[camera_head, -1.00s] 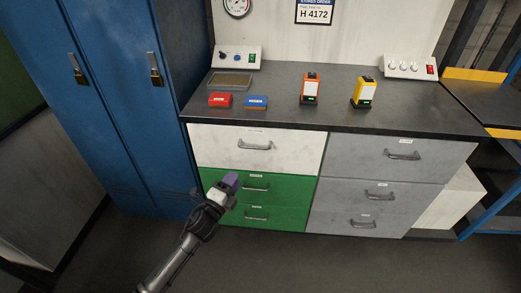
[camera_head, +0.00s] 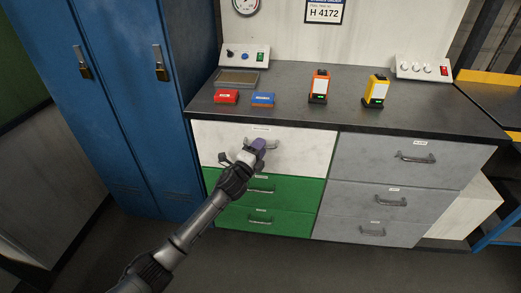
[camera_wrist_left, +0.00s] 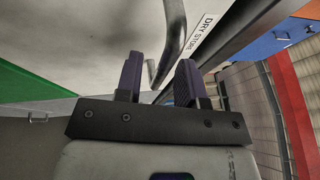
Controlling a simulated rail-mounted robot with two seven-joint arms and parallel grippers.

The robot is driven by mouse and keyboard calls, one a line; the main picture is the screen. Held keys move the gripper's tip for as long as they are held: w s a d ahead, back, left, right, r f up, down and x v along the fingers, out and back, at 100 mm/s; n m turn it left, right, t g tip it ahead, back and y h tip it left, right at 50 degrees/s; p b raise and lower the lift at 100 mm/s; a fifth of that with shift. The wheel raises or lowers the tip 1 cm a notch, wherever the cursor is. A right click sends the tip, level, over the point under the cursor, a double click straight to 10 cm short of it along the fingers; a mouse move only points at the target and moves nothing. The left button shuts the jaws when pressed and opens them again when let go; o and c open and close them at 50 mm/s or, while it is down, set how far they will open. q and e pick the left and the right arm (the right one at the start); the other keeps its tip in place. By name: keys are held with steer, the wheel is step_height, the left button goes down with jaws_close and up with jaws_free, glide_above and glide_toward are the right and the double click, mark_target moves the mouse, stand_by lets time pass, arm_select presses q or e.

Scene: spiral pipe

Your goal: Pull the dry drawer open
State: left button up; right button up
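The dry drawer is the white top-left drawer (camera_head: 222,140) of the cabinet, and it is shut. Its grey bar handle (camera_head: 273,145) is partly hidden behind my left gripper (camera_head: 259,145) in the head view. The left wrist view shows a "DRY STORE" label (camera_wrist_left: 208,32) beside the handle (camera_wrist_left: 173,38). There my left gripper (camera_wrist_left: 158,82) has its two purple fingers apart, with the handle's bar showing between them. I cannot tell whether either finger touches it. My right gripper is not in view.
Two green drawers (camera_head: 225,213) lie below the white one, and several grey drawers (camera_head: 375,175) are to the right. The countertop (camera_head: 340,112) carries red and blue boxes and two handheld devices. Blue lockers (camera_head: 115,110) stand close on the left.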

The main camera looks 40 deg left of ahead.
arm_select(q)
steer(key=shift+w+r, duration=0.1)
steer(key=shift+w, duration=0.3)
steer(key=shift+a, duration=0.1)
jaws_close()
stand_by(0.3)
